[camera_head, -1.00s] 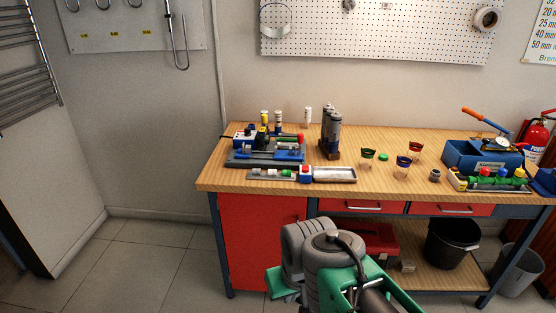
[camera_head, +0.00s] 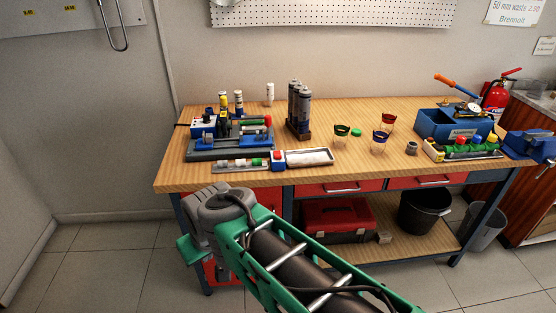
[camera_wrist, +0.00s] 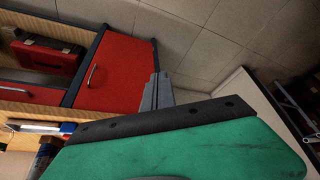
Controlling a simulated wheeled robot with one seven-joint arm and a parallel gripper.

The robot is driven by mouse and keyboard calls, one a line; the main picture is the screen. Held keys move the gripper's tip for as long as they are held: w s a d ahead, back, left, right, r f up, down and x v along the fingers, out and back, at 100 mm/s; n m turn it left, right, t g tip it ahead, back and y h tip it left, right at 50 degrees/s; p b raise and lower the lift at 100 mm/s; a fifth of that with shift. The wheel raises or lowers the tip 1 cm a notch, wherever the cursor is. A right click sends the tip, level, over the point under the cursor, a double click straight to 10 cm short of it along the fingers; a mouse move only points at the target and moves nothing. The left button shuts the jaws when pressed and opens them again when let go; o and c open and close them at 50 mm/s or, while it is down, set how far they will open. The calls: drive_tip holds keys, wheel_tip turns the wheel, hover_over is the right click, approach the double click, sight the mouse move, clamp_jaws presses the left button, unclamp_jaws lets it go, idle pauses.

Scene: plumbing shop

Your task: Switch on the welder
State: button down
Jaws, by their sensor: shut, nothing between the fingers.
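What looks like the welder (camera_head: 229,149) stands at the left end of the wooden workbench, a grey base with blue clamps. A small blue-and-white box (camera_head: 206,126) with knobs sits at its back left; its switch is too small to make out. My arm reaches up in front of the bench in the head view, and its links hide most of my gripper there. In the wrist view my gripper (camera_wrist: 156,91) shows as narrow grey fingers, shut and empty, beyond the green shell. It is apart from the welder, in front of the bench's red cabinet door (camera_wrist: 115,70).
On the workbench (camera_head: 345,175) in front of the welder lie a strip of fittings (camera_head: 241,165) and a metal tray (camera_head: 310,157). Grey cartridges (camera_head: 299,108) stand to its right. Floor left of the bench is clear.

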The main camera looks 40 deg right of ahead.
drive_tip(key=w+d+f+m+t+h+b, duration=0.1)
drive_tip(key=w+d+f+t+b, duration=0.1)
drive_tip(key=w+d+f+b, duration=0.3)
drive_tip(key=w+d+m+t+b, duration=0.1)
drive_tip(key=w+d+t, duration=0.2)
drive_tip(key=w, duration=0.3)
drive_tip(key=w+d+m+t+h+b, duration=0.2)
drive_tip(key=w+d+t+h+b, duration=0.3)
drive_tip(key=d, duration=0.9)
drive_tip(key=s+d+r+m+t+h+b, duration=0.2)
drive_tip(key=d+r+h+b, duration=0.1)
drive_tip(key=d, duration=0.9)
drive_tip(key=shift+s+m+h+b, duration=0.4)
drive_tip(key=shift+h+b, duration=0.2)
drive_tip(key=shift+h, duration=0.6)
wheel_tip(320, 180, up, 2)
hover_over(277, 154)
drive_tip(key=r+v, duration=0.1)
drive_tip(key=v, duration=0.3)
drive_tip(key=shift+s+p, duration=0.2)
drive_tip(key=shift+p, duration=0.1)
wheel_tip(277, 154, down, 3)
drive_tip(key=shift+s+r, duration=0.1)
drive_tip(key=shift+s+f, duration=0.1)
drive_tip(key=shift+f, duration=0.55)
